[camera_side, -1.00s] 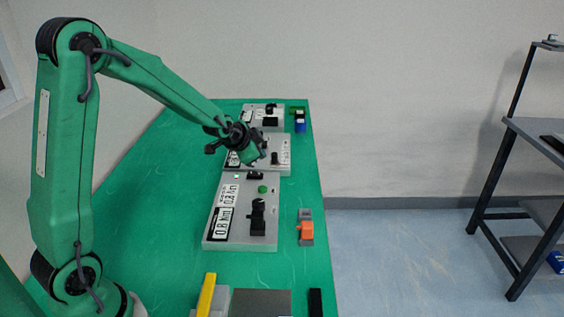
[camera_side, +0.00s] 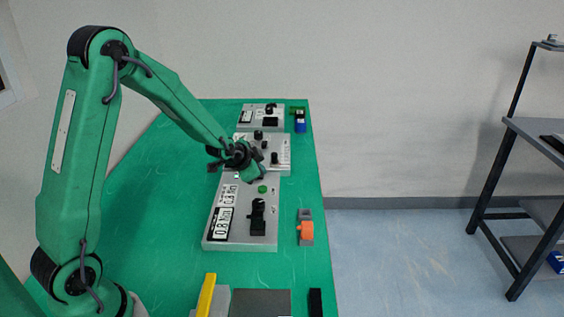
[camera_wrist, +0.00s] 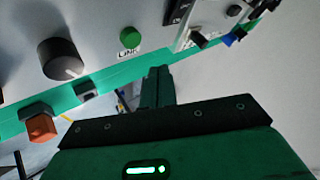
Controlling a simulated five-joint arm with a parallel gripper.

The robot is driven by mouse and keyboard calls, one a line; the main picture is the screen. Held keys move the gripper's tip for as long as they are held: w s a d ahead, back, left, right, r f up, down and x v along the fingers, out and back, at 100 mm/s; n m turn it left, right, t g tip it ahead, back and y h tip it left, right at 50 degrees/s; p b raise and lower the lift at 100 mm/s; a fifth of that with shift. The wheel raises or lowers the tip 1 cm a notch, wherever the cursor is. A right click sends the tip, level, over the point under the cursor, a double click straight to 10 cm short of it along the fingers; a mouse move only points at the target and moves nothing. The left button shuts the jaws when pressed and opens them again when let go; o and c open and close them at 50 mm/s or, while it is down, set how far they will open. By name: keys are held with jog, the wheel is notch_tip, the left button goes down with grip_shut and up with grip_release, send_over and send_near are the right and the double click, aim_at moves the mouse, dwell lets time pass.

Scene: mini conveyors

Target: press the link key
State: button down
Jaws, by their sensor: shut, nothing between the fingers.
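The link key is a round green button (camera_wrist: 130,37) with a "LINK" label under it in the wrist view. In the side view the green button (camera_side: 262,189) sits on the near grey panel (camera_side: 240,242), toward its far end. My gripper (camera_side: 261,177) is shut and empty, just above and beyond the button in the side view. In the wrist view my shut gripper (camera_wrist: 159,72) points up the picture, with its tip below and right of the button. A gap shows between them there; touching cannot be seen.
A black knob (camera_wrist: 60,58) is left of the button. An orange-topped block (camera_side: 305,230) stands right of the panel. More grey panels (camera_side: 282,143) stand beyond my gripper. The green table (camera_side: 150,200) is bare to the left.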

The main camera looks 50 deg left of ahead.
aim_at(259, 190)
jog(key=shift+f, duration=1.6)
jog(key=shift+a+f, duration=0.15)
jog(key=shift+f, duration=0.7)
dwell(1.9)
jog(key=shift+r, duration=0.85)
jog(key=shift+r, duration=0.1)
jog(key=shift+r, duration=2.4)
